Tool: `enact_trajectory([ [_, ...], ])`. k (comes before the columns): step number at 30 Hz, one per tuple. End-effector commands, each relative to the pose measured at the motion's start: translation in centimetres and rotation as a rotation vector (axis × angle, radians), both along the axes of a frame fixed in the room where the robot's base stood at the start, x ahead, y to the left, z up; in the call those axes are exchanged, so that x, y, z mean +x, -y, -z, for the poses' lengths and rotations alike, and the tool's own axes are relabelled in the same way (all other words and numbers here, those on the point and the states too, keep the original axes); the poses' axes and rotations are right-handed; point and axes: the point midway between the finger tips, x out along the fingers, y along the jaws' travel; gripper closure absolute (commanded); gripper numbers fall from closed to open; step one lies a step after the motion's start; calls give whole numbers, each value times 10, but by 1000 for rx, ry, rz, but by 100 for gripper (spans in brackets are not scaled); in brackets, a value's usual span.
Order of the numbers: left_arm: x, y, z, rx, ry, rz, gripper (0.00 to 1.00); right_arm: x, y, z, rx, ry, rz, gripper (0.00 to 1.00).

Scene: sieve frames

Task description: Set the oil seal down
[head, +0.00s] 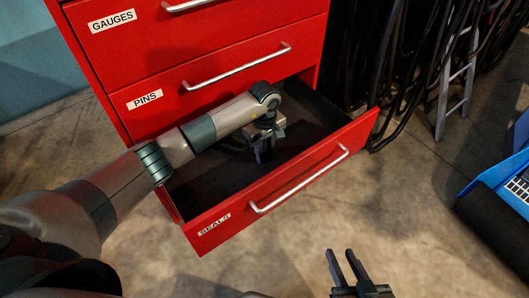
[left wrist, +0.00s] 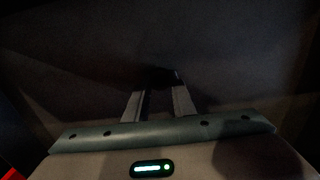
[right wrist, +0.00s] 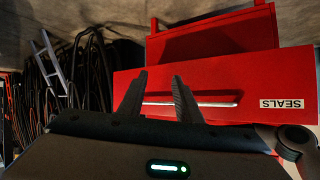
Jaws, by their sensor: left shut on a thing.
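My left gripper (head: 264,154) reaches down inside the open seals drawer (head: 285,178). In the left wrist view its fingers (left wrist: 160,92) are shut on a small, dark thing, the oil seal (left wrist: 162,76), at the fingertips. The seal is hard to make out against the dark drawer floor, and I cannot tell whether it touches that floor. In the head view the seal cannot be made out. My right gripper (head: 342,264) is open and empty, outside and in front of the drawer; its fingers also show in the right wrist view (right wrist: 160,92).
The red cabinet (head: 190,60) has closed drawers labelled GAUGES and PINS above the open one. Black cables (head: 385,80) and a small ladder (head: 457,75) stand to the right. A blue bin (head: 495,190) is at the right edge. The floor in front is clear.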

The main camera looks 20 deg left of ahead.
Motion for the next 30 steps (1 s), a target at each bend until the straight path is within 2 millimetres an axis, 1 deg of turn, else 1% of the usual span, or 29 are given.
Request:
enact_trajectory([
  [7, 0, 0, 2, 1, 1, 0, 98, 4, -1, -5, 7, 35, 2, 69],
  [8, 0, 0, 2, 0, 0, 0, 70, 4, -2, -6, 8, 37, 1, 69],
  [9, 0, 0, 2, 0, 0, 0, 60, 4, -2, -6, 8, 36, 1, 69],
  [10, 0, 0, 2, 0, 0, 0, 58, 4, -2, -6, 8, 36, 1, 69],
  [22, 0, 0, 1, 0, 0, 0, 58, 2, -2, -5, 6, 27, -1, 69],
  [26, 0, 0, -2, -1, -1, 0, 58, -1, -1, 0, -1, -7, -3, 69],
  [27, 0, 0, -4, -1, 1, 0, 58, -4, 1, 4, -7, -30, -1, 69],
  [30, 2, 0, -19, 0, 5, 0, 58, -7, 3, 8, -14, -54, 0, 69],
])
